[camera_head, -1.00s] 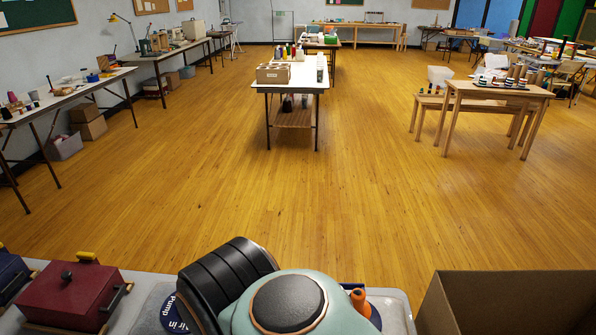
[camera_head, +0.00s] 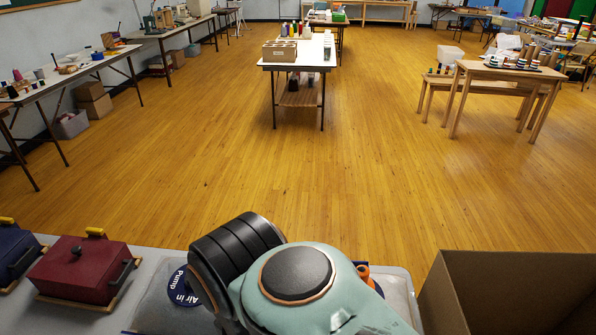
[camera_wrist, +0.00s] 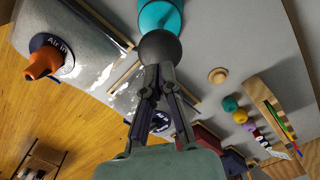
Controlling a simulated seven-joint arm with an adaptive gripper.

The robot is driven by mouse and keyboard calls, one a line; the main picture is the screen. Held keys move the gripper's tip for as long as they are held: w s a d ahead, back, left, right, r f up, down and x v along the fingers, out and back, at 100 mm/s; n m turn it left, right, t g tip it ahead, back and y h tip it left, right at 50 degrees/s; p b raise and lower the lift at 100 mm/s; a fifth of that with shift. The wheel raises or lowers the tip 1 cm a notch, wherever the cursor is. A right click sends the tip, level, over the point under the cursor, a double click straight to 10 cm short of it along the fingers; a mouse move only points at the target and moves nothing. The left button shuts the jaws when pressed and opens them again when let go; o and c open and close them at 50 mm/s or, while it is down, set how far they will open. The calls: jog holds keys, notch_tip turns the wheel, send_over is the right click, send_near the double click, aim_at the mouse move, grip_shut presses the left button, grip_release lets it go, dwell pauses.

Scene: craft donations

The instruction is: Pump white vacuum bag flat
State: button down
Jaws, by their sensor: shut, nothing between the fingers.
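A pale, clear-looking vacuum bag with a blue "Air in / Pump" label (camera_head: 180,287) lies on the table, partly behind my arm. An orange valve (camera_head: 363,271) shows just right of my arm, and in the wrist view the orange valve (camera_wrist: 42,62) stands on a greyish bag (camera_wrist: 88,45). I cannot tell which bag is the white one. A dark ball knob (camera_wrist: 160,46) on a teal body (camera_wrist: 160,14), perhaps a pump, is right at my fingertips. My gripper (camera_wrist: 158,72) is shut and empty against or just short of the knob; contact is unclear.
A red lidded box (camera_head: 85,268) and a dark blue box (camera_head: 14,252) stand at the table's left. An open cardboard box (camera_head: 505,295) is at the right. The wrist view shows a wooden disc (camera_wrist: 217,75), coloured balls (camera_wrist: 230,103) and a wooden tray (camera_wrist: 268,100).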

dwell(0.4)
jog(key=shift+f, duration=5.9)
jog(key=shift+r, duration=5.95)
